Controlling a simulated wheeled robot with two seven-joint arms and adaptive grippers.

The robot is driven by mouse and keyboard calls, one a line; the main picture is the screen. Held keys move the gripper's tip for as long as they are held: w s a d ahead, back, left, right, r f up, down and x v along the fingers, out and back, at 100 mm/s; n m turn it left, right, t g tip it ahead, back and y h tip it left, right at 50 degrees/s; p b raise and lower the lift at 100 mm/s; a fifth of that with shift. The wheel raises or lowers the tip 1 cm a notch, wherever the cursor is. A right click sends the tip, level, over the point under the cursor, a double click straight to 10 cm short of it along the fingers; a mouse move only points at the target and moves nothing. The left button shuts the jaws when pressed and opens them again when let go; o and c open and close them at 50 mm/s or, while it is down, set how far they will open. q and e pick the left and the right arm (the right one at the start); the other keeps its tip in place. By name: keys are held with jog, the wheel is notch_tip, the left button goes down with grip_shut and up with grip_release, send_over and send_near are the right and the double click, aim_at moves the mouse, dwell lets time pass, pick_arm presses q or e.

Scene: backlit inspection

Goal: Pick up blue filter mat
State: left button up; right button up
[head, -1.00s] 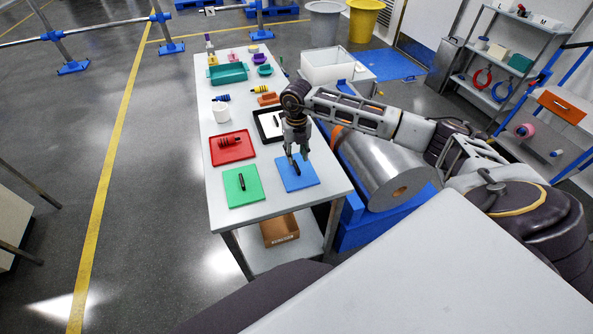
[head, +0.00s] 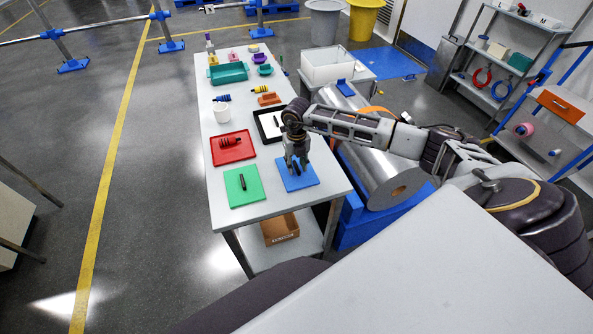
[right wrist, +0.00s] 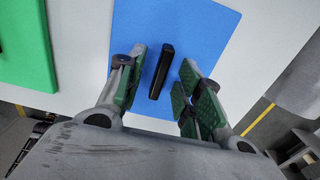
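The blue filter mat (head: 302,181) lies flat at the near right of the white table, with a black bar-shaped piece on it. It also shows in the right wrist view (right wrist: 205,35), where the black piece (right wrist: 161,70) lies between my fingers. My right gripper (head: 297,164) is over the mat, pointing down. In the right wrist view its green-padded fingers (right wrist: 158,88) are spread apart on either side of the black piece, not touching it. Whether the fingertips touch the mat cannot be told. My left gripper is not in view.
A green mat (head: 236,195) with a black piece lies to the left on the table (head: 262,216). A red tray (head: 218,153) and a black-rimmed tray (head: 263,138) lie behind. A large grey roll (head: 385,172) stands beside the table's right edge.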

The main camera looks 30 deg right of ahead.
aim_at(296, 166)
jog(key=shift+c, duration=0.3)
grip_shut()
jog(key=shift+r, duration=0.1)
notch_tip(296, 166, up, 10)
jog(key=b, duration=0.1)
jog(key=shift+b, duration=0.4)
dwell(0.5)
